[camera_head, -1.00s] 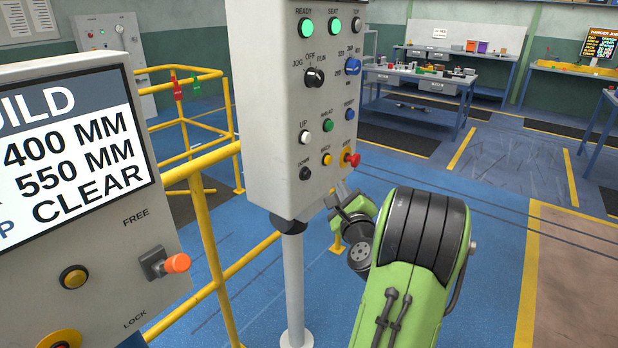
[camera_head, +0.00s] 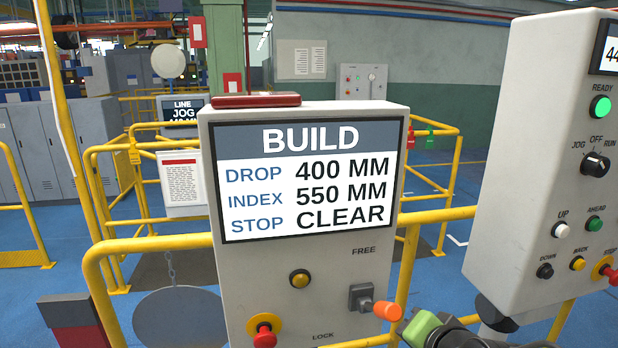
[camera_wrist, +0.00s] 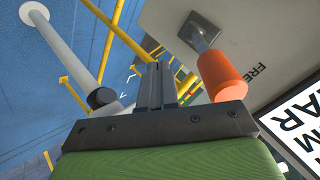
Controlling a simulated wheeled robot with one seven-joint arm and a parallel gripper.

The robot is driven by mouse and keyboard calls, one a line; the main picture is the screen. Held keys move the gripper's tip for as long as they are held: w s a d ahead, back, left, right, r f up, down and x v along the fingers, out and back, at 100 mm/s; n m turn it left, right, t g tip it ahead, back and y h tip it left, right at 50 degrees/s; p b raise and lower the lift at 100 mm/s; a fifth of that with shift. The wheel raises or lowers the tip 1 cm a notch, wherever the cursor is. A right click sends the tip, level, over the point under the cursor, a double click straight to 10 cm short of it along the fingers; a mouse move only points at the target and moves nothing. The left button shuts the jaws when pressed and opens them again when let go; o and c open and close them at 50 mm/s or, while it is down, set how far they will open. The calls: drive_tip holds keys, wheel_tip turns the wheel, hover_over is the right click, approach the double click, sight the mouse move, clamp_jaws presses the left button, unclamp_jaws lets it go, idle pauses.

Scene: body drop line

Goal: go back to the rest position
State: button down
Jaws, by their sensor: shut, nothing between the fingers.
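My gripper (camera_wrist: 155,72) shows in the wrist view with its two dark fingers together and nothing between them. The orange-tipped lever (camera_wrist: 222,75) on the BUILD panel appears just right of the fingers, and I see a gap between them in the picture. In the head view, a green and dark part of my arm (camera_head: 428,328) shows at the bottom edge, just right of the same lever (camera_head: 386,311). The fingers cannot be made out there.
The grey BUILD panel (camera_head: 228,282) stands ahead, with a red case (camera_head: 256,100) on top. A grey button box (camera_head: 512,205) on a post stands at right. Yellow railings (camera_head: 440,213) run between and behind them. Blue floor (camera_head: 455,283) shows between the stands.

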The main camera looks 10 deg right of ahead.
drive_tip(key=s+a+f+n+g, duration=0.1)
drive_tip(key=s+a+n+g, duration=0.3)
drive_tip(key=s, duration=0.5)
drive_tip(key=s+a+f+n+g, duration=0.1)
drive_tip(key=s+a+n, duration=0.1)
drive_tip(key=s+n, duration=0.55)
wheel_tip(320, 180, up, 7)
drive_tip(key=s+m+p, duration=0.1)
drive_tip(key=m+p, duration=0.1)
drive_tip(key=p, duration=0.5)
drive_tip(key=shift+d, duration=0.15)
